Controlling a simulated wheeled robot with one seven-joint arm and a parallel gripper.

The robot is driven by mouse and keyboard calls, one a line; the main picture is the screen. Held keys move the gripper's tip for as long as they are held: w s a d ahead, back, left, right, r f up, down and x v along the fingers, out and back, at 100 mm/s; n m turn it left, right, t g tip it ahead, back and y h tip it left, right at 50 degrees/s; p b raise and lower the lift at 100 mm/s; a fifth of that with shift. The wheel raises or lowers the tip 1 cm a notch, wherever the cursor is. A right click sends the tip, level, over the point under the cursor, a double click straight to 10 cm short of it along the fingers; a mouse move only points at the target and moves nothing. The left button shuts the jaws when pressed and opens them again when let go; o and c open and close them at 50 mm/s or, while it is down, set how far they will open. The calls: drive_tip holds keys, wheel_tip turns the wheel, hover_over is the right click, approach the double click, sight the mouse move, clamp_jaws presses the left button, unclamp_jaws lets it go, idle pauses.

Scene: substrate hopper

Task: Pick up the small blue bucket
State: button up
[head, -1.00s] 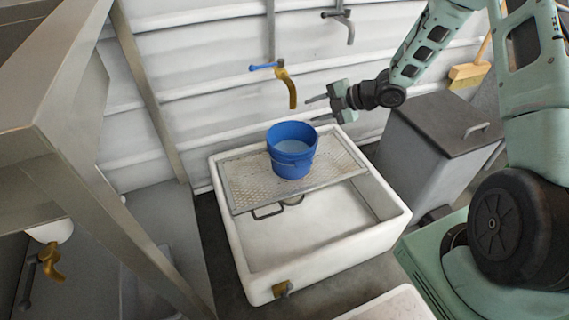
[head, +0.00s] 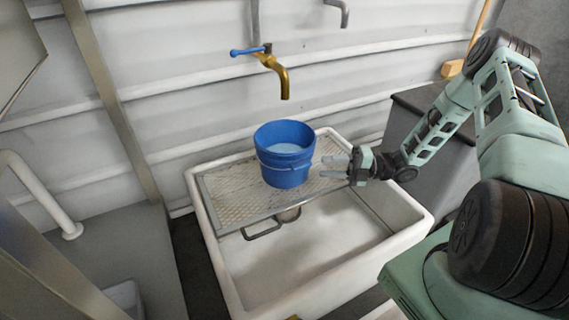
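The small blue bucket (head: 284,168) stands upright on a perforated metal rack (head: 226,196) that lies across the back of a white sink (head: 240,285). A pale, water-like surface shows inside it, and a thin handle lies around its side. My gripper (head: 334,167) is just right of the bucket, at about its mid height. Its two fingers are spread apart and point left toward the bucket. Nothing shows between them, and a small gap seems to separate the fingertips from the bucket wall.
A brass tap (head: 279,75) with a blue lever hangs from the wall above and behind the bucket. A dark-lidded grey bin (head: 425,115) stands right of the sink, behind my arm. A metal post (head: 115,105) rises at left. The sink's front basin is clear.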

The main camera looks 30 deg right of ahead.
sight(308, 166)
drive_tip(key=b+x, duration=0.2)
drive_tip(key=x, duration=0.1)
drive_tip(key=b+x, duration=0.1)
drive_tip(key=x, duration=0.2)
drive_tip(key=shift+a+r+b, duration=0.2)
drive_tip(key=shift+a+b, duration=0.2)
clamp_jaws()
idle(1.0)
drive_tip(key=shift+w+r, duration=0.1)
drive_tip(key=shift+r, duration=0.05)
